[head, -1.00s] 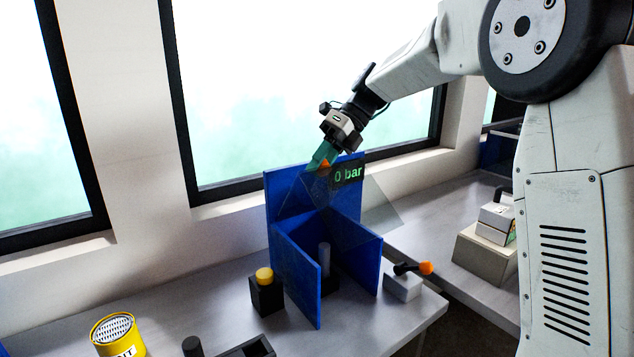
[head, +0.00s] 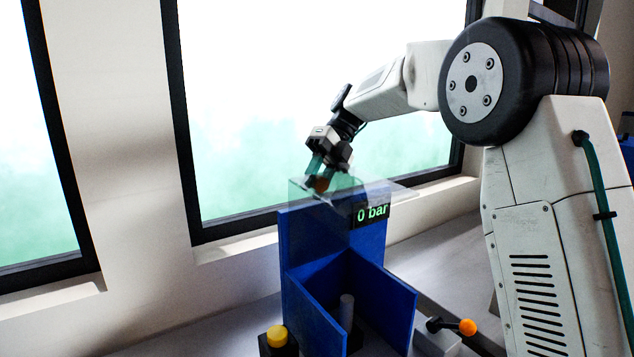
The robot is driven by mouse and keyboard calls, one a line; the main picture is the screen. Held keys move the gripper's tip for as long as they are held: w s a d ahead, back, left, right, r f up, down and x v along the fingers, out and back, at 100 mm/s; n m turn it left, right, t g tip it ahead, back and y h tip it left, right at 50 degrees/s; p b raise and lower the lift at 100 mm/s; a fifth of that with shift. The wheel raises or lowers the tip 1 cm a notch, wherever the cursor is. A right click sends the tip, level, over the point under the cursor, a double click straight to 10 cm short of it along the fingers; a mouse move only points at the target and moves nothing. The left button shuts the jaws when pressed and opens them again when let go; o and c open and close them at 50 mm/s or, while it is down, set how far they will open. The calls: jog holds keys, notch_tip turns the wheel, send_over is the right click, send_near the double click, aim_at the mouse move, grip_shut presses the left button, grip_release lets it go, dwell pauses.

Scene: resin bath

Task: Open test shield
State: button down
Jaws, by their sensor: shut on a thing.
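The test shield (head: 345,202) is a clear panel at the top of a blue test stand (head: 330,235). It is raised and nearly flat, above the stand's upper edge. A grey cylinder (head: 346,311) stands inside the blue walls below. A display (head: 372,213) on the stand reads "0 bar".
A yellow button on a black box (head: 277,337) is left of the stand. A lever with an orange knob (head: 467,327) is at its right. Windows (head: 300,110) rise behind. Bare grey bench (head: 465,240) lies right of the stand.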

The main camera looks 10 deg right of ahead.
jog(key=shift+w, duration=0.1)
jog(key=c, duration=1.1)
grip_release()
jog(key=shift+d, duration=0.1)
jog(key=shift+f, duration=0.1)
